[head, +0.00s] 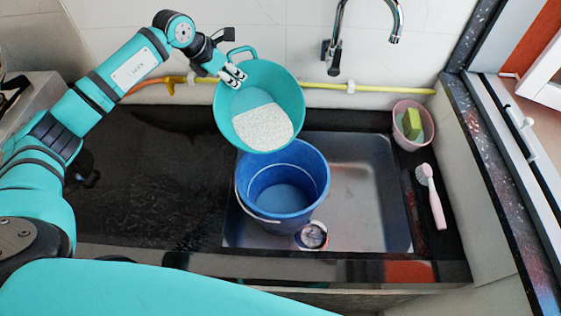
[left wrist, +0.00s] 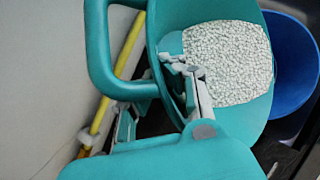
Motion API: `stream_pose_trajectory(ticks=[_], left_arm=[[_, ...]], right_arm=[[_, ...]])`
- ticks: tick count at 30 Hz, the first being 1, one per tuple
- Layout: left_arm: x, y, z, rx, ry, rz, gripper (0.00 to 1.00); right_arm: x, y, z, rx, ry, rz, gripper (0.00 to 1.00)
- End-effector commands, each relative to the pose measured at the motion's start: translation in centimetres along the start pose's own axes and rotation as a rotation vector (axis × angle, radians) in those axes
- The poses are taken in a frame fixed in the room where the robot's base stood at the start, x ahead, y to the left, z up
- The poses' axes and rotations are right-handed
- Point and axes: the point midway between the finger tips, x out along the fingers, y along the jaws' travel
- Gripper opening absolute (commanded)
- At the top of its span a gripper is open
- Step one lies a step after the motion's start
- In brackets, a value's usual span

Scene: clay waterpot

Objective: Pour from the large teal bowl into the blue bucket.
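The large teal bowl (head: 260,85) is held in the air above the back edge of the sink, tilted toward the bucket. White granules (head: 264,127) lie in its lower, front part; they also show in the left wrist view (left wrist: 228,62). My left gripper (head: 233,76) is shut on the bowl's back left wall beside its loop handle, with a finger inside the rim. The blue bucket (head: 283,188) stands upright in the sink just in front of and below the bowl. No granules show inside it. In the left wrist view the bucket (left wrist: 294,62) is partly hidden. My right gripper is not in view.
The metal sink (head: 365,200) has free room right of the bucket. A faucet (head: 338,40) hangs over the back. A pink cup (head: 412,138) with a green sponge and a pink brush (head: 434,197) sit at the right. The dark counter (head: 150,180) is clear at left.

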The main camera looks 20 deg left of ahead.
Motion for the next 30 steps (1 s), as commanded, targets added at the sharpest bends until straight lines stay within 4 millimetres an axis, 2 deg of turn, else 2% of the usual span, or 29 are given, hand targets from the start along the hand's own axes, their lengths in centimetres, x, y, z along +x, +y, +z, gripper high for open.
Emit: stream_pose_trajectory(ticks=[30], left_arm=[[-1.0, -1.5, 0.5, 0.065, -0.019, 0.100, 0.00]], right_arm=[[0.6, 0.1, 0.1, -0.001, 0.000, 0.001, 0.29]])
